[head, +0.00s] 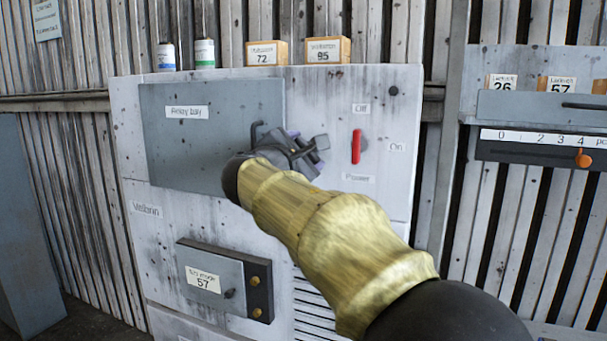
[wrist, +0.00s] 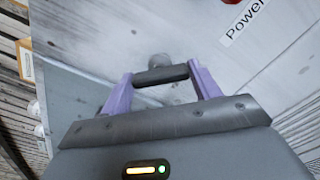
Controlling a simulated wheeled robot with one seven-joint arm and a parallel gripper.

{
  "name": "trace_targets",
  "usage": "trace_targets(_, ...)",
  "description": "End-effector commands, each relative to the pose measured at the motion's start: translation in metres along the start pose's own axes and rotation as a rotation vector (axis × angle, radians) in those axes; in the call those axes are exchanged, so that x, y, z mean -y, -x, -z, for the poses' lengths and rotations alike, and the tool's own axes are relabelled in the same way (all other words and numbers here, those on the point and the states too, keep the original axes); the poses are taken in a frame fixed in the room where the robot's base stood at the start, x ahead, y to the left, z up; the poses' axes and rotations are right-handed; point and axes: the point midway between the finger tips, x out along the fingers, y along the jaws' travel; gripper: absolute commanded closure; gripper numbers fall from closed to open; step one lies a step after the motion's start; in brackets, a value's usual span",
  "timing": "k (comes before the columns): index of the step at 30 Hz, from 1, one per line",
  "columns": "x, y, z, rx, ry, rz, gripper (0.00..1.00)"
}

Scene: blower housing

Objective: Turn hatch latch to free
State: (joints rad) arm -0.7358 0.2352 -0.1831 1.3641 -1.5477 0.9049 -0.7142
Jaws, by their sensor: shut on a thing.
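The hatch is the grey door (head: 190,140) labelled "Relay bay" on the white cabinet. Its dark handle (head: 257,130) shows near its right edge, just left of my gripper. My gripper (head: 292,142) is at the right edge of the hatch, with my arm covering the lower right corner. In the wrist view, the purple fingers of my gripper (wrist: 160,78) are shut on the ends of a dark bar, the latch (wrist: 160,75). A grey round knob shows behind the bar. The latch lies slanted relative to the "Power" label's lettering. In the head view the latch is mostly hidden by my gripper.
A red power lever (head: 356,146) stands upright close to the right of my gripper, between "Off" and "On" labels. A smaller box (head: 215,275) with brass knobs sits below. Boxes (head: 327,50) and cans (head: 204,53) stand on top of the cabinet (head: 390,110).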

Motion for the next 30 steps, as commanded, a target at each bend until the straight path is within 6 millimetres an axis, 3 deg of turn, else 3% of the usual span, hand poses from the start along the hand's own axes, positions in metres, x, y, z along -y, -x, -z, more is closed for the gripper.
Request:
trace_targets(18, 0.0031, -0.0002, 0.0025, 0.001, -0.566, -0.002, 0.61)
trace_targets(30, 0.0011, -0.0001, 0.0008, 0.000, -0.748, -0.001, 0.61)
